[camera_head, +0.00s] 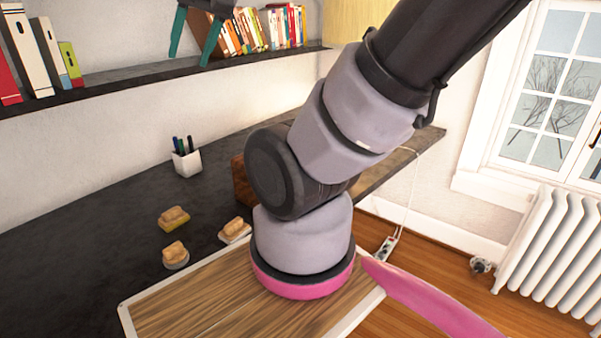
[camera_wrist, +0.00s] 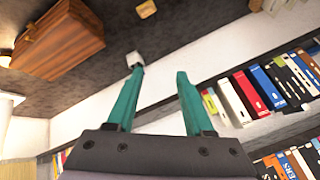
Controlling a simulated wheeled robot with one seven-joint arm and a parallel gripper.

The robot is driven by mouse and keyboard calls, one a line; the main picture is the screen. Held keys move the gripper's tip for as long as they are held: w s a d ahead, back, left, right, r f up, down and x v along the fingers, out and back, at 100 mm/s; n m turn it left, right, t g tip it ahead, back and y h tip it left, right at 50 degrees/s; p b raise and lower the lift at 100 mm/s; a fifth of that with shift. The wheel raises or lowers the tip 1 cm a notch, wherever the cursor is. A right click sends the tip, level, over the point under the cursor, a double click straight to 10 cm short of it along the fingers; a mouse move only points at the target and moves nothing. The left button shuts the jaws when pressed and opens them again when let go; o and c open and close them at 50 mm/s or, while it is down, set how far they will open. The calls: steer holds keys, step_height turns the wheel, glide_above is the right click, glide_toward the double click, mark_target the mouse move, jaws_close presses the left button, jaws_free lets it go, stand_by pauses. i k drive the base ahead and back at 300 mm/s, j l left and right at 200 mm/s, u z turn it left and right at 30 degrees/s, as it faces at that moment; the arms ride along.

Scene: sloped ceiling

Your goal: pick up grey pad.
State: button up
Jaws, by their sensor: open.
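The grey pad (camera_head: 178,266) is a small round disc on the dark desk in the head view, left of the wooden board. A tan, bread-like piece (camera_head: 174,250) sits on it and hides most of its top. My gripper (camera_head: 190,60) has teal fingers, which show at the top of the head view by the bookshelf, well above the desk and far from the pad. In the wrist view my gripper (camera_wrist: 159,71) has its fingers spread with nothing between them. I cannot make out the grey pad in the wrist view.
Similar tan pieces sit on a yellow pad (camera_head: 172,226) and a whitish pad (camera_head: 236,238). A white pen cup (camera_head: 187,163) stands behind. A brown wooden box (camera_wrist: 58,40) is on the desk. Book-filled shelves (camera_head: 150,76) run along the wall near my gripper.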

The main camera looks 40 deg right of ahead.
mark_target(175, 257)
steer(key=l+z, duration=0.2)
steer(key=z, duration=0.75)
steer(key=j+z, duration=0.2)
steer(key=z, duration=0.4)
steer(key=u, duration=1.25)
steer(key=k+l+u, duration=0.1)
steer(key=k+u, duration=0.2)
steer(key=l+u, duration=0.15)
steer(key=u, duration=0.3)
steer(key=k+l+u, duration=0.1)
steer(key=u, duration=0.35)
steer(key=k, duration=0.05)
